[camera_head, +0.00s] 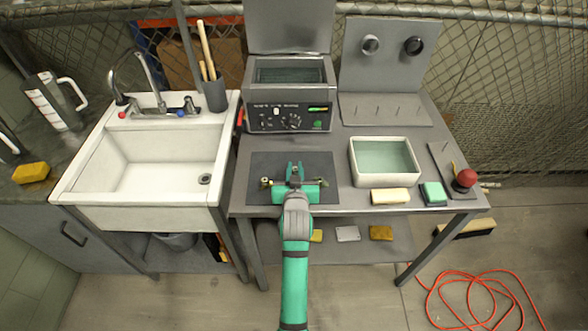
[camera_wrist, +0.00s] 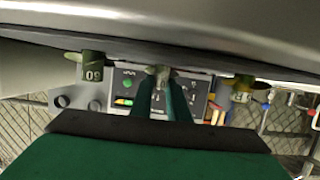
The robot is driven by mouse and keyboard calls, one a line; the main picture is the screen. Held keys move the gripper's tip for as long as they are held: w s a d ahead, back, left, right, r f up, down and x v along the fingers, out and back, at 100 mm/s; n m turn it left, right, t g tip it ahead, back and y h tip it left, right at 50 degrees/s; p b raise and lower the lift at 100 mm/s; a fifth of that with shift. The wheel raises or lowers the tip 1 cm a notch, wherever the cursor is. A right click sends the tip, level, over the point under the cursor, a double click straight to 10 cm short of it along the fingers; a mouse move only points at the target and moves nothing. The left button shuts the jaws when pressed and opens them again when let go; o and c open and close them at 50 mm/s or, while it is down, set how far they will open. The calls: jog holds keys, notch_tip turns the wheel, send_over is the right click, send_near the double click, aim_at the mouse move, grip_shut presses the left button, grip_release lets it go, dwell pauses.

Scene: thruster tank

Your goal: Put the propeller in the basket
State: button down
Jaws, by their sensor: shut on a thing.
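My gripper (camera_head: 294,170) is low over the dark mat (camera_head: 259,163) on the bench. In the wrist view its fingers (camera_wrist: 166,82) are closed on a small grey-brown propeller (camera_wrist: 161,71), mostly hidden between them. Two more propellers stand on either side of the gripper: a brassy one (camera_head: 266,183) at left and a dark greenish one (camera_head: 323,183) at right. The wrist view, upside down, shows the greenish one with a number (camera_wrist: 92,68) and the yellowish one (camera_wrist: 243,88). A dark basket-like insert (camera_head: 289,75) shows in the open top of the cleaning machine (camera_head: 262,118); its details are unclear.
A white tub (camera_head: 357,163) of greenish liquid stands right of the mat. A cream block (camera_head: 390,196), a green sponge (camera_head: 434,193) and a red-knobbed lever (camera_head: 465,179) line the front right. A pegged rack (camera_head: 385,112) stands behind. A sink (camera_head: 150,185) is at left.

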jog(key=shift+s+a+f, duration=0.1)
jog(key=shift+a+f, duration=0.05)
jog(key=shift+a, duration=0.5)
jog(key=c, duration=1.7)
grip_release()
jog(key=shift+d, duration=0.2)
